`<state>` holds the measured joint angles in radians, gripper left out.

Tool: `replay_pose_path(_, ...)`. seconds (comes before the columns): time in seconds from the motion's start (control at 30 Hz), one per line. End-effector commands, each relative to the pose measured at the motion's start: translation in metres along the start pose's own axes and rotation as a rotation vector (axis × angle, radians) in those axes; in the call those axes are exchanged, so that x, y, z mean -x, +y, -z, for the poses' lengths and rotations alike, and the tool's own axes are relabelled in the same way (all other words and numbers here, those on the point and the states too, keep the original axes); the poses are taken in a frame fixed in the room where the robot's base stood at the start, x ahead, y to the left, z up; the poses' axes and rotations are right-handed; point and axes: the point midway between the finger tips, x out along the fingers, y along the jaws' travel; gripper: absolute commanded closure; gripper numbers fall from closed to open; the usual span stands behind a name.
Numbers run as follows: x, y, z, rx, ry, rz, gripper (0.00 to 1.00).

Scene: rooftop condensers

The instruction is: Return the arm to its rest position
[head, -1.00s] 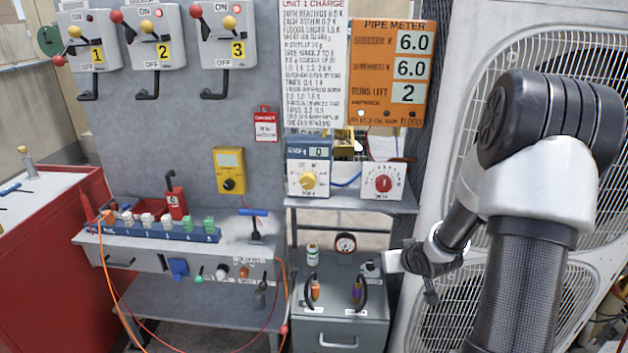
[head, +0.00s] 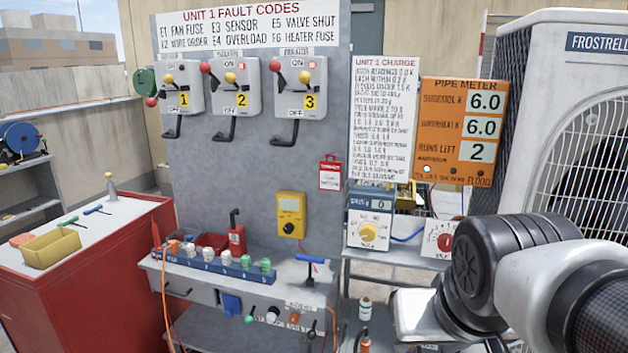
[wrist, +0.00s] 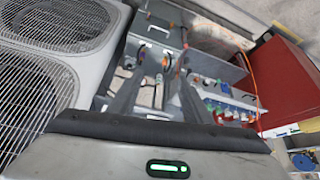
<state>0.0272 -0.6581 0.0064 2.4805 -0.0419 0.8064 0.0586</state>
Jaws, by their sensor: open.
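My gripper (wrist: 160,78) shows in the wrist view with its two dark fingers apart and nothing between them. Beyond the fingers are the grey cabinet and bench, seen from above and some way off. In the head view my arm is bent at the lower right, in front of the condenser and the shelf. Its elbow covers part of the shelf with the dials. My gripper itself is not visible in the head view.
A white condenser (head: 532,90) stands at the right. A panel with three numbered switches (head: 235,88) rises behind the bench (head: 205,292). The orange pipe meter (head: 459,118) reads 6.0, 6.0 and 2. A red cabinet (head: 80,275) stands at the left.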

Motion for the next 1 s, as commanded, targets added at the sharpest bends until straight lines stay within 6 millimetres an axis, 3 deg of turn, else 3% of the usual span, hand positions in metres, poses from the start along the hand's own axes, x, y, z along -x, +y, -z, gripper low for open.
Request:
replay_pose_path(0.1, 0.016, -0.012, -0.025, 0.046, -0.015, 0.045, 0.56)
replay_pose_path(0.13, 0.025, -0.013, -0.024, 0.053, -0.02, 0.051, 0.56)
replay_pose_path(0.7, 0.147, -0.009, 0.049, 0.048, -0.023, 0.044, 0.56)
replay_pose_path(1.0, 0.155, -0.009, 0.053, 0.047, -0.023, 0.044, 0.56)
